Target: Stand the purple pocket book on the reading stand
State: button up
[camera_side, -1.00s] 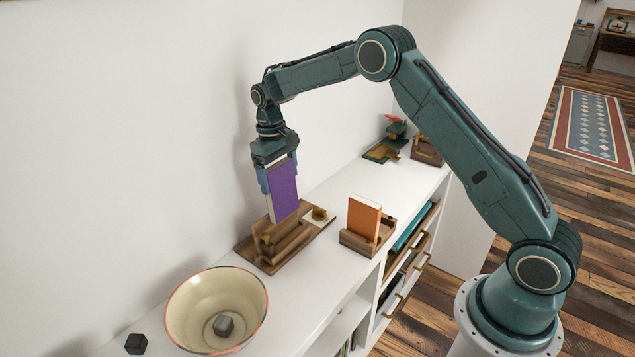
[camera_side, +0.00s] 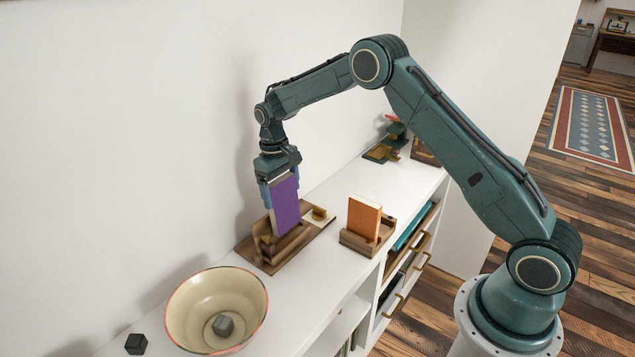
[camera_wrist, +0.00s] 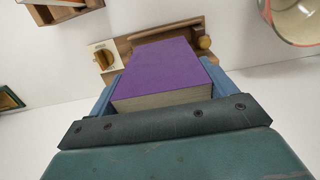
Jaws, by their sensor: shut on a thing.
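The purple pocket book (camera_side: 286,206) is upright and slightly tilted, held by its upper part in my gripper (camera_side: 280,187). My gripper is shut on it, with a blue finger on each side; the wrist view shows the book (camera_wrist: 165,70) between them. The wooden reading stand (camera_side: 262,251) is on the white shelf top under the book. The book's lower end is at the stand, behind its front ledge in the side view. I cannot tell whether it rests on the stand. The stand's edge also shows in the wrist view (camera_wrist: 124,45).
An orange book (camera_side: 362,218) stands in a small wooden holder (camera_side: 358,244) to the right. A green and brass object (camera_side: 387,146) sits at the back. The wall is close behind.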

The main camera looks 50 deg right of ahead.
aim_at(280, 180)
jog(key=shift+s+f, duration=0.2)
jog(key=shift+f, duration=1.9)
jog(key=o, duration=0.9)
jog(key=shift+o, duration=0.2)
jog(key=shift+r, duration=0.15)
jog(key=shift+w+r, duration=0.2)
jog(key=shift+r, duration=1.55)
jog(key=shift+w+r, duration=0.2)
jog(key=shift+r, duration=1.85)
